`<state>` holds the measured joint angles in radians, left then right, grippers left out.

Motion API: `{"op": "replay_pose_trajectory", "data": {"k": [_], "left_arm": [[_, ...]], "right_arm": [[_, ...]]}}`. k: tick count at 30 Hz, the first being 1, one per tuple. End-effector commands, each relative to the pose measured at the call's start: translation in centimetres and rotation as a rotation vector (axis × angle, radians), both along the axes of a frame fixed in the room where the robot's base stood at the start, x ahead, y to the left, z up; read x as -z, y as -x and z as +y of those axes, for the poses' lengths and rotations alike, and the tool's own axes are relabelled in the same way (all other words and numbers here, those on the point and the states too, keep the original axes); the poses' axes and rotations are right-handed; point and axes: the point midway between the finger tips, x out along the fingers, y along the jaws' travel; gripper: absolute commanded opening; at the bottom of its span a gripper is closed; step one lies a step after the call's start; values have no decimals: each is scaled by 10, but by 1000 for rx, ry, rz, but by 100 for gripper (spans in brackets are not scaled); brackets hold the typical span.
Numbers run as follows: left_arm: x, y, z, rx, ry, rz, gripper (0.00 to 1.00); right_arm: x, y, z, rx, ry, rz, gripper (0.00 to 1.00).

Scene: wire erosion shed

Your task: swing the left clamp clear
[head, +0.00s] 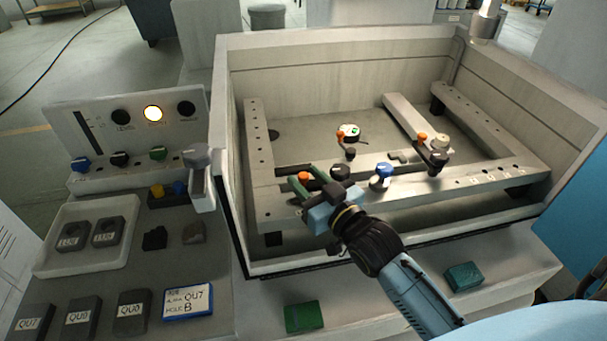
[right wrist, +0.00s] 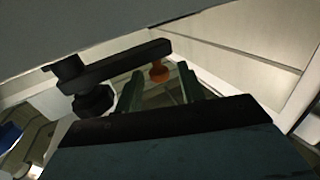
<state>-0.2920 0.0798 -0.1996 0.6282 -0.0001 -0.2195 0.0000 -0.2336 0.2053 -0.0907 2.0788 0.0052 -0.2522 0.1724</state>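The left clamp is a dark bar (right wrist: 120,63) with an orange tip (head: 304,177) and a black knob (head: 340,172), on the front rail of the tank. My right gripper (head: 309,181) is at this clamp, its two green fingers apart. In the head view the orange tip shows between or just past the fingertips. In the right wrist view the orange tip (right wrist: 158,72) also shows between the fingers (right wrist: 160,90), with visible gaps, so I see no grip on it. The black knob (right wrist: 94,101) is to the left there. My left gripper is not in view.
A blue-topped knob (head: 384,170) stands on the front rail. Another clamp (head: 438,157) is at the right, and an orange-and-black one (head: 350,150) is behind. Tank walls (head: 340,65) rise around. A control panel (head: 130,125) and white tray (head: 75,268) are at left.

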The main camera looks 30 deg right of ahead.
Motion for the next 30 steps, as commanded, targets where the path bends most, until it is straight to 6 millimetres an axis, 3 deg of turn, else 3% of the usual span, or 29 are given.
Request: {"op": "replay_pose_trajectory", "data": {"k": [6, 15, 24, 30], "left_arm": [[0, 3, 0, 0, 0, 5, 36], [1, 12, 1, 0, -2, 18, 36], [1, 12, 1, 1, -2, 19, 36], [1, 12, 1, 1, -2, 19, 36]], "right_arm": [[0, -16, 2, 0, 0, 0, 39], [0, -17, 2, 0, 0, 1, 39], [0, -17, 2, 0, 0, 0, 0], [0, -17, 2, 0, 0, 0, 0]]}}
